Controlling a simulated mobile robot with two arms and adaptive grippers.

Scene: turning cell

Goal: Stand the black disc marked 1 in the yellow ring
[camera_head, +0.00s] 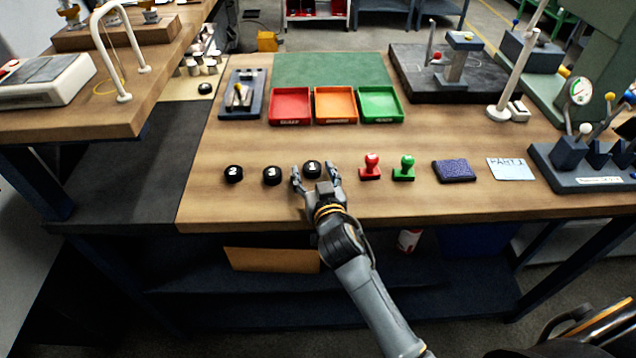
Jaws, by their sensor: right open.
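The black disc marked 1 (312,167) lies on the wooden bench, its white number facing up. My right gripper (316,176) is open, with one finger on each side of this disc. I cannot tell whether the fingers touch it. The yellow ring (96,88) is a thin outline on the left wooden table, beside a white arch; it is partly hidden by the arch. The black discs marked 2 (233,174) and 3 (272,176) lie in a row to the left of disc 1. My left gripper is out of view.
The white arch (133,50) and a scale (45,78) stand on the left table. Red (370,172) and green (404,174) stamps stand right of my gripper. Red, orange and green trays (381,118) sit behind. Bench between trays and discs is clear.

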